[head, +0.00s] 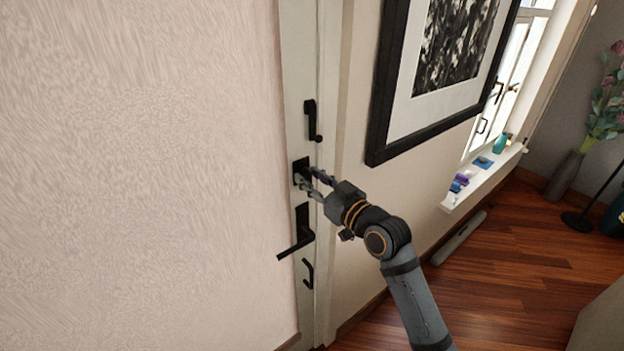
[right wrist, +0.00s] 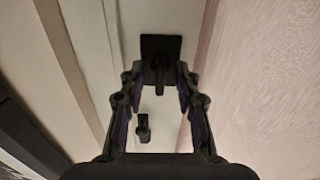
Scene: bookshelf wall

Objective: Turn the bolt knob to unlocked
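The bolt knob sits on a black square plate (head: 301,166) on the pale door strip, above the lever handle. In the right wrist view the knob (right wrist: 161,76) juts from its plate (right wrist: 160,46), roughly midway between my fingertips. My right gripper (head: 309,178) is in front of the plate; its fingers are spread on either side of the knob in the right wrist view (right wrist: 158,82). There are visible gaps, so it looks open and not clamped. In the head view the fingers partly hide the knob. My left gripper is not in view.
A black lever handle (head: 302,237) projects left below the plate, with a small hook-shaped fitting (head: 308,273) under it. Another black fitting (head: 312,121) is above. A framed picture (head: 440,75) hangs on the right wall. Wooden floor (head: 500,265) is open at the lower right.

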